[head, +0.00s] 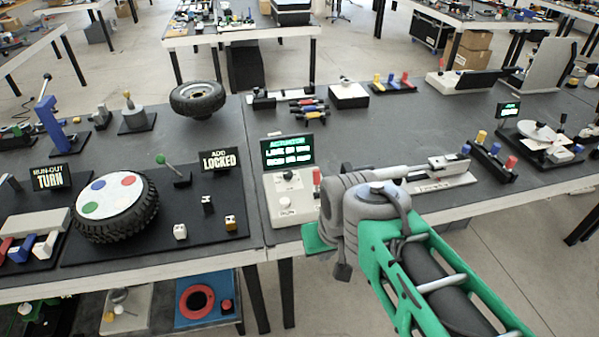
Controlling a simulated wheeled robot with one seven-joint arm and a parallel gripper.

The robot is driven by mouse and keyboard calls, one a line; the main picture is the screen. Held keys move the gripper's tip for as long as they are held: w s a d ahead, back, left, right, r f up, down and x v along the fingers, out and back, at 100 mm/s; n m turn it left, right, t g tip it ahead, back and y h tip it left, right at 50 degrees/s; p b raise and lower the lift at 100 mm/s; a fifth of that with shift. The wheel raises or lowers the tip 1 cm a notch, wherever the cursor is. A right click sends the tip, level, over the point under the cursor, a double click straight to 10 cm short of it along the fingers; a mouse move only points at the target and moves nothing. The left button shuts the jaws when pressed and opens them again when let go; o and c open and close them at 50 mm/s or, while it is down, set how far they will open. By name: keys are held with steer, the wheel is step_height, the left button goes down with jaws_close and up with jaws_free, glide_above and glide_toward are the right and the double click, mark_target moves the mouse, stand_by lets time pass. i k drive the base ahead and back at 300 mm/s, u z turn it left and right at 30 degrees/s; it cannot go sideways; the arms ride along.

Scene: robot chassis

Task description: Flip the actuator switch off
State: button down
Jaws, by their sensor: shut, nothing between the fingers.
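The actuator station has a black sign (287,151) with green lettering reading "ACTUATOR"; its lower lines are hard to read. Below it stands a pale control box (291,205) with a small dark-topped switch (288,175) and a round button (287,211). Whether the switch is on or off is too small to tell. A grey linear actuator (440,174) lies on the table to the right, partly behind my arm. My gripper (342,268) is shut and empty, beside the control box on its right, largely hidden by my grey wrist.
A red peg (316,182) stands at the box's right edge, close to my wrist. A tire with a white disc (115,205) and a "LOCKED" sign (219,160) are to the left. Colored pegs (490,155) stand at right. The table's front edge runs just below the control box.

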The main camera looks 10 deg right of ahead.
mark_target(316, 172)
steer(key=i, duration=0.4)
steer(key=z, duration=0.25)
steer(key=k, duration=1.35)
steer(key=u, duration=0.35)
steer(key=i, duration=0.85)
steer(key=u, duration=1.15)
steer(key=i, duration=0.4)
steer(key=u, duration=0.25)
